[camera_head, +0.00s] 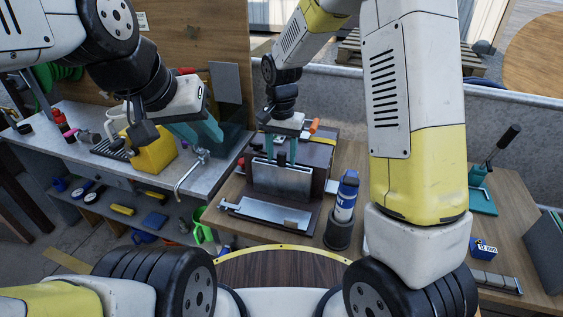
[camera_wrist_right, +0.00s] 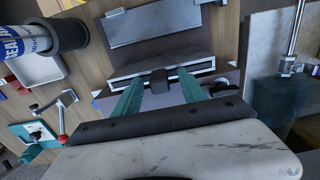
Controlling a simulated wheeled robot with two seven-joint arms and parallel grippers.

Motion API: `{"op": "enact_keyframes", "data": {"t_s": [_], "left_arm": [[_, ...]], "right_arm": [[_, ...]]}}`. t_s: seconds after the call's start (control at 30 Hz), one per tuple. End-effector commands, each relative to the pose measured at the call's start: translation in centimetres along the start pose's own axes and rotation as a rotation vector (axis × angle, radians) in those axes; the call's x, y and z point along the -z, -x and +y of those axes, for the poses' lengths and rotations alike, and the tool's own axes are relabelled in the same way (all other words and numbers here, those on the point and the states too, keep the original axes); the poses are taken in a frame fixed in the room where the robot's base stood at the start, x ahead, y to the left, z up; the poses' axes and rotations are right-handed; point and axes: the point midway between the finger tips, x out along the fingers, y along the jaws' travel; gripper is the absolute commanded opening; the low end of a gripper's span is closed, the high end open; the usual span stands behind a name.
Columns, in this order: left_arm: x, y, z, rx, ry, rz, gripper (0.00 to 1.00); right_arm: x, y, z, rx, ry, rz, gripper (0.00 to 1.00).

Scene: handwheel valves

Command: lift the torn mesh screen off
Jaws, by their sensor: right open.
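A framed unit with a grey front panel (camera_head: 281,179) stands upright on a dark base on the wooden bench; I take it to hold the mesh screen. No mesh or tear can be made out. Contact cannot be told.
A flat metal plate (camera_head: 265,212) lies in front of the unit. A blue-labelled can (camera_head: 346,195) stands in a dark holder to its right. A tap (camera_head: 190,172) and a yellow object (camera_head: 152,150) are on the left counter.

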Motion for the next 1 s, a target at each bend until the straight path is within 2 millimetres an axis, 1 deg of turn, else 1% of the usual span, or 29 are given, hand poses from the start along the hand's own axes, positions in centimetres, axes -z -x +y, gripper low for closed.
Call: {"op": "enact_keyframes", "data": {"t_s": [0.2,0.27,0.3,0.47,1.0], "left_arm": [[0.0,0.0,0.0,0.0,0.0,0.0,0.36],[0.0,0.0,0.0,0.0,0.0,0.0,0.36],[0.0,0.0,0.0,0.0,0.0,0.0,0.36],[0.0,0.0,0.0,0.0,0.0,0.0,0.36],[0.0,0.0,0.0,0.0,0.0,0.0,0.36]], "right_arm": [[0.0,-0.1,0.03,0.0,0.0,0.0,0.49],[0.0,-0.09,0.03,0.0,0.0,0.0,0.39],[0.0,-0.09,0.02,0.0,0.0,0.0,0.31],[0.0,-0.08,0.02,0.0,0.0,0.0,0.0],[-0.01,-0.05,0.01,0.0,0.0,0.0,0.0]]}}
